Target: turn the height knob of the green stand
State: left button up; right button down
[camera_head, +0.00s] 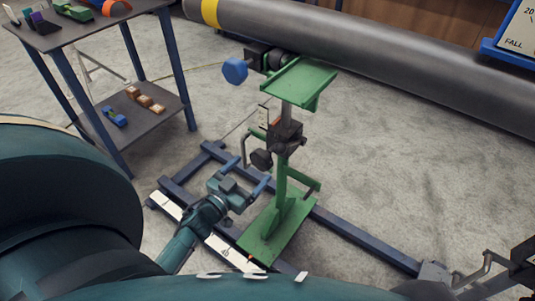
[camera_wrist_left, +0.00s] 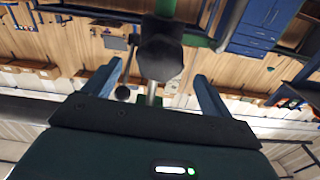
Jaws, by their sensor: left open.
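The green stand (camera_head: 300,80) has a flat top plate, a post and a green foot plate on the floor. A black clamp block (camera_head: 286,136) sits on its post, and a black knob (camera_head: 262,158) sticks out to the left below it. My left gripper (camera_head: 247,172) is open, just below and left of this knob, with its blue fingers pointing up toward it. In the left wrist view the dark knob (camera_wrist_left: 160,55) appears between and beyond the two open fingertips (camera_wrist_left: 158,72). I cannot tell whether the fingers touch it. My right gripper is not in view.
A grey pipe (camera_head: 380,60) with a yellow band runs behind the stand. A blue knob (camera_head: 235,70) is left of the top plate. A dark blue floor frame (camera_head: 365,238) lies around the foot. A shelf table (camera_head: 150,110) stands at left.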

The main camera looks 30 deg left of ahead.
aim_at(266, 155)
pick_arm(q)
jog(key=w, duration=0.5)
jog(key=w+b, duration=0.1)
jog(key=w, duration=0.2)
jog(key=shift+w+d, duration=0.15)
jog(key=shift+d, duration=0.15)
jog(key=c, duration=1)
